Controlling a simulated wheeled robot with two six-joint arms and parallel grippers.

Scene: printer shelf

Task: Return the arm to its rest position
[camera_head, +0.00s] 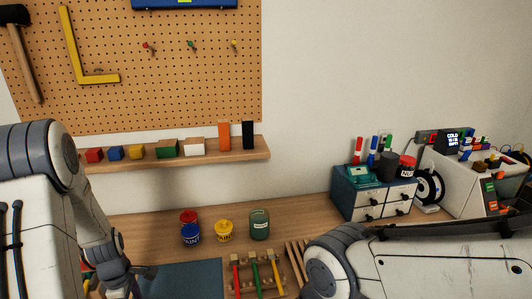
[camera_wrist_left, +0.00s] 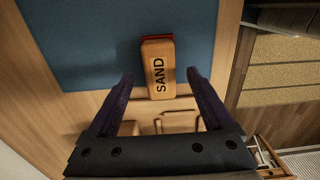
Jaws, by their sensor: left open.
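My left arm (camera_head: 40,210) comes in from the left in the head view and bends down to the bench; its gripper is mostly cut off by the bottom edge. In the left wrist view my left gripper (camera_wrist_left: 159,76) is open, with two dark fingers spread apart. A wooden block marked SAND (camera_wrist_left: 157,67), with a red end, shows between the fingertips, over the edge of a blue mat (camera_wrist_left: 85,45). The fingers do not grip it; the height gap cannot be told. My right arm (camera_head: 430,265) lies across the lower right; its gripper is out of view.
Paint tins (camera_head: 224,233) and a green jar (camera_head: 260,225) stand on the bench (camera_head: 315,213). A rack with coloured-handled tools (camera_head: 255,275) lies in front. A drawer unit (camera_head: 372,190) and a printer (camera_head: 460,185) stand right. A wall shelf (camera_head: 190,158) holds coloured blocks beneath a pegboard (camera_head: 180,90).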

